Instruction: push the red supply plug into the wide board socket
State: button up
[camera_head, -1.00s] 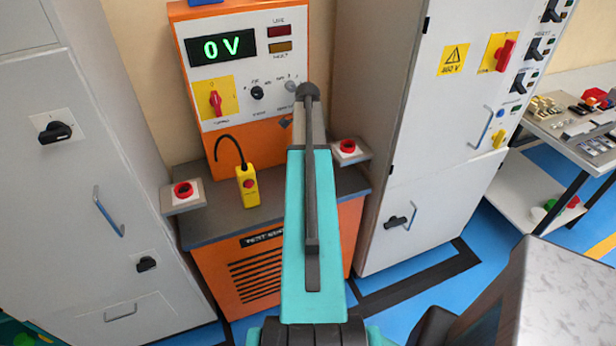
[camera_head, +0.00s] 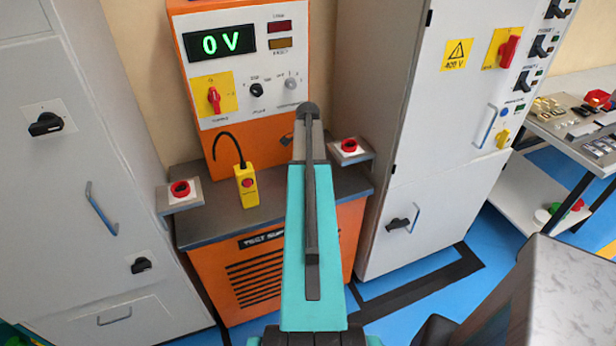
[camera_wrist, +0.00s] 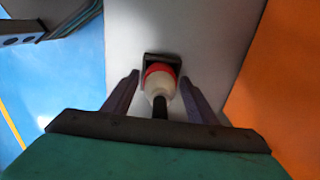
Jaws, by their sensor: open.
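In the wrist view a plug (camera_wrist: 160,86) with a red ring, a cream body and a black tail sits at a dark square fitting (camera_wrist: 163,59) on a grey panel. I cannot tell whether this fitting is the wide board socket or a holder, nor how deep the plug is in it. My gripper (camera_wrist: 159,80) is open, with one dark finger on each side of the plug. No contact between fingers and plug can be made out. In the head view my own arm covers the middle, and neither gripper nor plug can be made out.
An orange test set (camera_head: 275,267) with a 0 V display (camera_head: 221,42) stands between grey cabinets (camera_head: 75,190) and (camera_head: 440,130). A yellow pendant (camera_head: 247,186) and red buttons (camera_head: 180,189) stand at its shelf. A bench (camera_head: 575,140) with parts is at the right.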

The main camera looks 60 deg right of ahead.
dwell(0.7)
jog(key=c, duration=1)
jog(key=shift+r, duration=0.1)
jog(key=shift+c, duration=0.2)
jog(key=shift+r+p, duration=1.1)
jog(key=shift+r, duration=0.55)
jog(key=shift+r+p, duration=1.4)
jog(key=shift+r, duration=1.05)
